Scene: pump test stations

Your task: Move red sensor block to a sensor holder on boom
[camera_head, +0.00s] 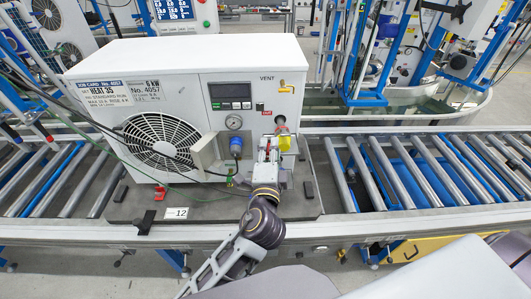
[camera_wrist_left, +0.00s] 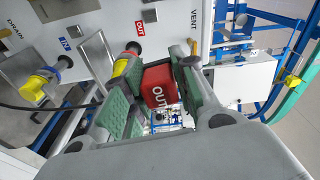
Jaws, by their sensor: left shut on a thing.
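A yellow and red connector (camera_wrist_left: 126,60) on the unit's face shows close beside the gripper. I cannot pick out the boom or its sensor holder for certain. My right gripper is not in view.
The unit stands on a dark pallet (camera_head: 222,207) on a roller conveyor (camera_head: 425,160). A green cable crosses the pallet. The rollers to the right are clear.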

